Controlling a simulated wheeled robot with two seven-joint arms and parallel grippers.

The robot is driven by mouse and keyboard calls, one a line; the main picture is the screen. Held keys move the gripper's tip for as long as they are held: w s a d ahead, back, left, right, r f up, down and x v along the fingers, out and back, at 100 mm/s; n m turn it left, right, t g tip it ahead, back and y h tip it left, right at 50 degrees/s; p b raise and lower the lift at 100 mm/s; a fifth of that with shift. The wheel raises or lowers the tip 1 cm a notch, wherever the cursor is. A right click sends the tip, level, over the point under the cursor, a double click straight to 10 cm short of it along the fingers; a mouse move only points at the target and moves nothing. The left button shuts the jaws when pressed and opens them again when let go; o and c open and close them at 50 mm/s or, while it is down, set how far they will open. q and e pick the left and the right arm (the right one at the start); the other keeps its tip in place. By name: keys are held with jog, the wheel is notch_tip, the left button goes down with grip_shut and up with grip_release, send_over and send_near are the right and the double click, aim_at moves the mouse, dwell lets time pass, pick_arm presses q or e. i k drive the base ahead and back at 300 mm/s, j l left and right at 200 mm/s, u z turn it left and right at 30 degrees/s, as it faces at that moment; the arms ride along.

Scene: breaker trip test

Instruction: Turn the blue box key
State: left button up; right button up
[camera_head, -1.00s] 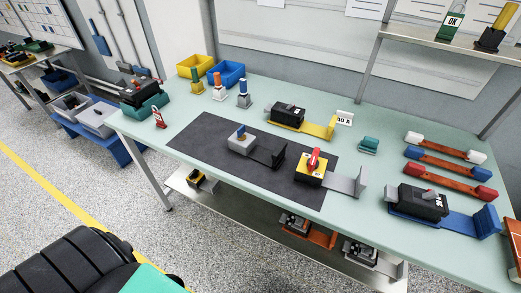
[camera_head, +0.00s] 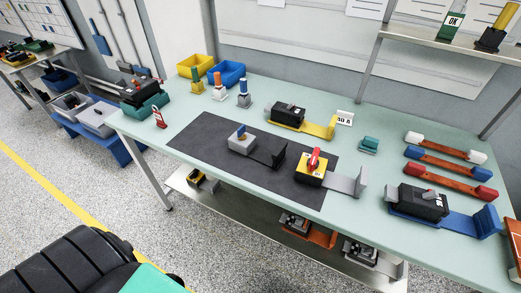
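A light grey box (camera_head: 239,145) with a small blue key (camera_head: 240,131) upright on its top sits on the dark mat (camera_head: 200,150), left of the mat's middle. A black bracket (camera_head: 272,155) extends from the box to the right. The blue key is small, so its exact angle is hard to tell. Neither of my grippers is in view, and nothing touches the box or its key.
A yellow box with a red rotary handle (camera_head: 314,159) stands right of the grey box. A black device on a yellow base (camera_head: 288,113) is behind it. Posts with coloured tops (camera_head: 218,90) and blue and yellow bins (camera_head: 229,73) stand at the back left. The mat's left part is clear.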

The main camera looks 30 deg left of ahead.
aim_at(242, 129)
jog(key=i+j, duration=0.1)
jog(key=j, duration=0.25)
jog(key=i+j, duration=0.15)
jog(key=j, duration=0.2)
jog(key=i+j, duration=0.1)
jog(key=j, duration=0.25)
jog(key=i+j, duration=0.15)
jog(key=j, duration=0.2)
